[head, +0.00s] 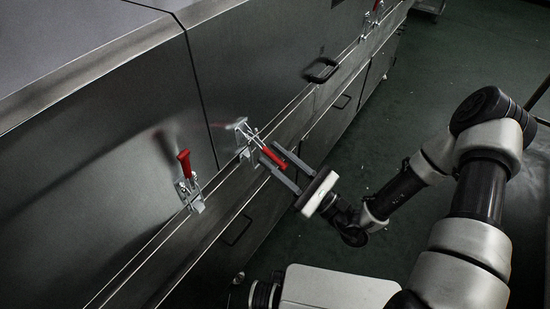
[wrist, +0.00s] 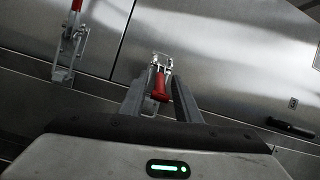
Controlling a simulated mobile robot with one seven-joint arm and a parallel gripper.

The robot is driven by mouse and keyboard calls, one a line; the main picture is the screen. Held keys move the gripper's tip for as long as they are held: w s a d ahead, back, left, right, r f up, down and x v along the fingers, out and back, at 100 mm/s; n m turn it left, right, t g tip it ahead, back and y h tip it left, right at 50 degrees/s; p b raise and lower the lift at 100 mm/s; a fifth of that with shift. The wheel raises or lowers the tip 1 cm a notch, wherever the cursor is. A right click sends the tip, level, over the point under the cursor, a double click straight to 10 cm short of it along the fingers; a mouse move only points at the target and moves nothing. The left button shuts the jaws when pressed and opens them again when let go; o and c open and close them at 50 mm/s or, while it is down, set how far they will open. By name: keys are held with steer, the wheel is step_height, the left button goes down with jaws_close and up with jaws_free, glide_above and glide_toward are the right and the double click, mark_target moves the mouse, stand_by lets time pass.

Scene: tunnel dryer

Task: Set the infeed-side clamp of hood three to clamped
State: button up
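A toggle clamp (head: 243,132) with a red handle (head: 272,157) is mounted on the steel side wall, just right of a vertical panel seam. Its handle sticks outward from the wall, toward my gripper. My gripper (head: 268,152) is open, its two fingers apart on either side of this handle. In the wrist view, the red handle (wrist: 160,82) lies between the fingers of my gripper (wrist: 160,76), with a gap to the right finger; contact with the left one is unclear.
Another clamp (head: 190,186) left of the seam has its red handle upright; it also shows in the wrist view (wrist: 66,40). A further red-handled clamp (head: 375,10) is far along the wall. A black pull handle (head: 320,70) protrudes to the right. The green floor (head: 430,80) beside the dryer is clear.

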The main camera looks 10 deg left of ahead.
steer(key=shift+a, duration=0.1)
jaws_close()
steer(key=shift+w+r, duration=0.1)
steer(key=shift+r, duration=0.05)
